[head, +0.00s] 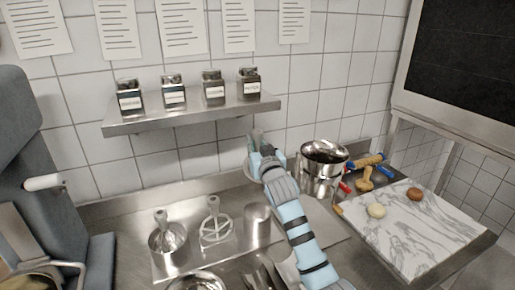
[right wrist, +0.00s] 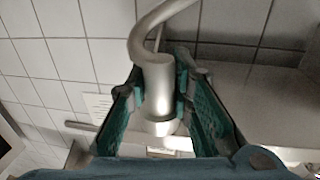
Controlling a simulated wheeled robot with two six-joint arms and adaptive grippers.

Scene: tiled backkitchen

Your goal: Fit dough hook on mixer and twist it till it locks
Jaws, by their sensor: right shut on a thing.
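My right gripper (head: 262,160) is over the back of the steel counter, beside the steel pot. It is shut on the dough hook (head: 257,138). In the right wrist view the fingers (right wrist: 158,100) press on both sides of the hook's thick metal shank (right wrist: 157,85), and its curved end (right wrist: 150,30) points to the top of the picture. My left gripper is not in view.
A steel pot (head: 318,185) stands right of my gripper. Two other mixer attachments, one a flat beater (head: 215,230), stand on the counter. A marble slab (head: 420,235) with dough balls is at right. A shelf (head: 190,115) with several canisters hangs behind.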

